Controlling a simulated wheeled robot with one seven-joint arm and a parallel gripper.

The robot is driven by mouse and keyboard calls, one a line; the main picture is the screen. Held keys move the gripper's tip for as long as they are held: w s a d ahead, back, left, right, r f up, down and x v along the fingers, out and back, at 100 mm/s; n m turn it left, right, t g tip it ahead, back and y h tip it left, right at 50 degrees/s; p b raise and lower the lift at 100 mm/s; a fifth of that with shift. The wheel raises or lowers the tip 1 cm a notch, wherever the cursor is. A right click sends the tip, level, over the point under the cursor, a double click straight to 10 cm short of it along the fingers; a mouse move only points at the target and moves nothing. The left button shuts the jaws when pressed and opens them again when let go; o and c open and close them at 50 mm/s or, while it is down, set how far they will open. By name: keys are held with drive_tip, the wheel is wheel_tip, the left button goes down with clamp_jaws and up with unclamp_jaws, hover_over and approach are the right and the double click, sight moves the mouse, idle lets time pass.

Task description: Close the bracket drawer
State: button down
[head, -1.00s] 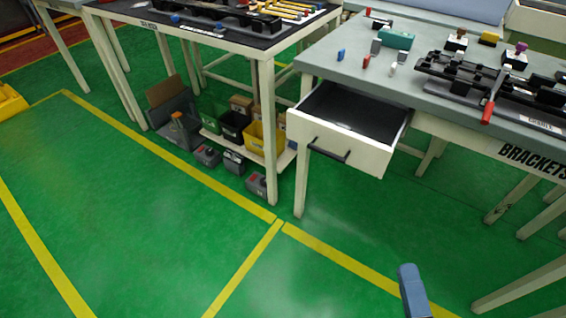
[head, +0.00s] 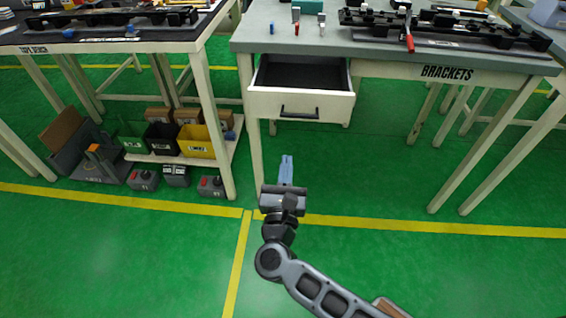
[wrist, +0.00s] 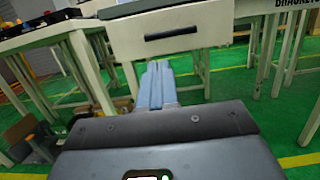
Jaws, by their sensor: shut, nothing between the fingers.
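The bracket drawer (head: 300,105) hangs under the left end of the grey table marked BRACKETS. It is pulled out, with its dark, empty-looking inside showing and a black bar handle (head: 299,114) on its cream front. In the wrist view the drawer front (wrist: 170,36) is ahead, and its handle (wrist: 171,33) is above the fingertips. My gripper (head: 286,160) is shut and empty. In the head view it lies below the drawer front, pointing towards it, apart from it. The gripper's blue-grey fingers (wrist: 157,70) are together in the wrist view.
The BRACKETS table (head: 380,62) carries a dark fixture (head: 440,25) and small coloured parts. A second table (head: 100,42) stands to the left, with bins (head: 195,145) on a low shelf. Table legs (head: 255,150) flank the drawer's left side. Green floor in front is open.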

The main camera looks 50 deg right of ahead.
drive_tip(key=p+x, duration=0.1)
drive_tip(key=x, duration=1)
drive_tip(key=shift+d+p, duration=0.2)
drive_tip(key=shift+p, duration=0.1)
drive_tip(key=shift+w, duration=0.1)
drive_tip(key=b, duration=1.1)
approach(296, 87)
drive_tip(key=d+r, duration=0.1)
drive_tip(key=w+d+r, duration=0.1)
drive_tip(key=r, duration=0.1)
drive_tip(key=w+d+r, duration=0.1)
drive_tip(key=shift+w+r, duration=0.25)
drive_tip(key=shift+r, duration=0.05)
drive_tip(key=shift+w+d, duration=0.2)
drive_tip(key=shift+d, duration=0.1)
drive_tip(key=shift+w+d+r, duration=0.1)
drive_tip(key=shift+d+r, duration=0.1)
drive_tip(key=shift+r, duration=0.1)
drive_tip(key=shift+d, duration=0.1)
